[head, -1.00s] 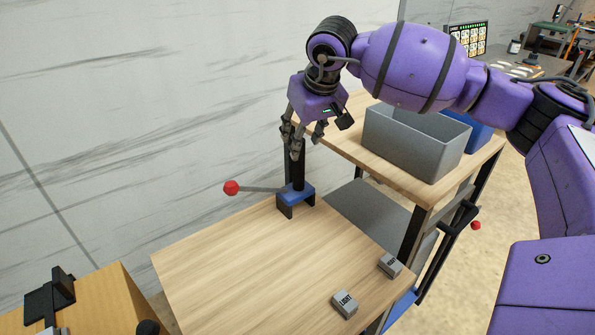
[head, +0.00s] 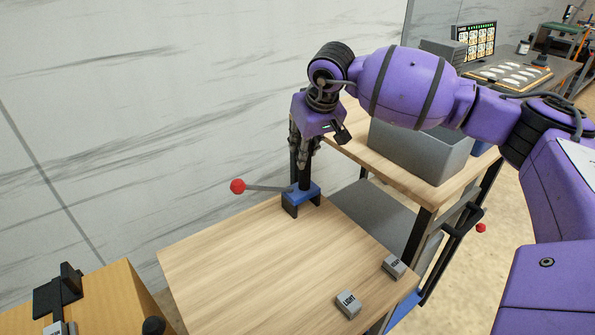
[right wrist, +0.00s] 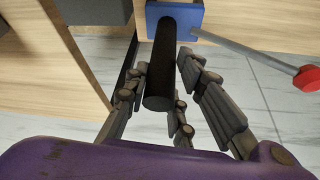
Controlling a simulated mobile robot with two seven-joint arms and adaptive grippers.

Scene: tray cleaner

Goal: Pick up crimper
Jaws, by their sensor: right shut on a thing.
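The crimper is a tool with a blue base (head: 301,198), a black upright post and a thin lever ending in a red ball (head: 238,186). It stands upright at the far edge of the wooden table. My right gripper (head: 304,166) points down over it and is shut on the black post. In the right wrist view, the fingers (right wrist: 180,100) lie around the black post (right wrist: 165,75), with the blue base (right wrist: 175,16) and red ball (right wrist: 307,78) beyond. My left gripper does not show.
The wooden table (head: 240,260) is mostly clear, with two small grey blocks (head: 348,304) (head: 394,266) at its right. A shelf cart with a grey bin (head: 415,155) stands close on the right. A marble wall (head: 150,100) is behind.

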